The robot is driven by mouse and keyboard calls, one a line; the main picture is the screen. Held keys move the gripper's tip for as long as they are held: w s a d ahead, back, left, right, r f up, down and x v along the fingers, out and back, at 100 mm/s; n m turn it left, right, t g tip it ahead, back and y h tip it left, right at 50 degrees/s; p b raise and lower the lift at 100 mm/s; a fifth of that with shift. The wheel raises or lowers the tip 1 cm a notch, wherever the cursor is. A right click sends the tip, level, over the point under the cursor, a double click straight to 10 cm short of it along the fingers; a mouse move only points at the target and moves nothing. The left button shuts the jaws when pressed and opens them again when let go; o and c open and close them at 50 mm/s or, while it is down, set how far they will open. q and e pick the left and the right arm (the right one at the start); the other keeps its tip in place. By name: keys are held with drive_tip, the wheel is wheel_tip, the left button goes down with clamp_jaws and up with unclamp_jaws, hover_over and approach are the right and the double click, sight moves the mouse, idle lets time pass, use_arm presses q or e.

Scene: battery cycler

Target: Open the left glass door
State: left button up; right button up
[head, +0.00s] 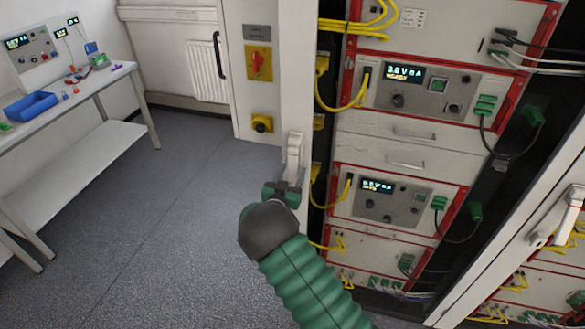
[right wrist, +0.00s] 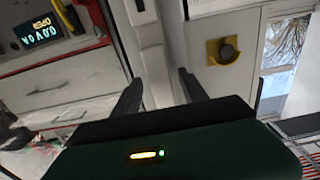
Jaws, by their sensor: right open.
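A white upright handle (head: 294,150) sits on the pale narrow frame (head: 296,60) at the left side of the equipment rack. I take this as the left glass door's frame; I cannot make out its glass or how far it stands open. My right gripper (head: 283,190) is at the lower end of this handle in the head view. In the right wrist view its two dark fingers (right wrist: 160,82) are apart, with the white handle (right wrist: 150,45) showing between and beyond them. I cannot tell whether they touch it. My left gripper is not in view.
Red-framed rack units (head: 415,90) with yellow and black cables stand right of the frame. Another white door (head: 510,260) with its own handle (head: 557,215) slants at the right. A panel with a red-and-yellow switch (head: 257,63) is on the left. Grey floor (head: 165,215) is clear; a bench (head: 75,95) stands far left.

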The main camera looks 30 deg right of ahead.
drive_tip(key=shift+w+d+f, duration=0.1)
drive_tip(key=shift+w+d, duration=0.35)
drive_tip(key=shift+a, duration=0.1)
drive_tip(key=shift+c, duration=0.8)
drive_tip(key=shift+s, duration=0.1)
clamp_jaws()
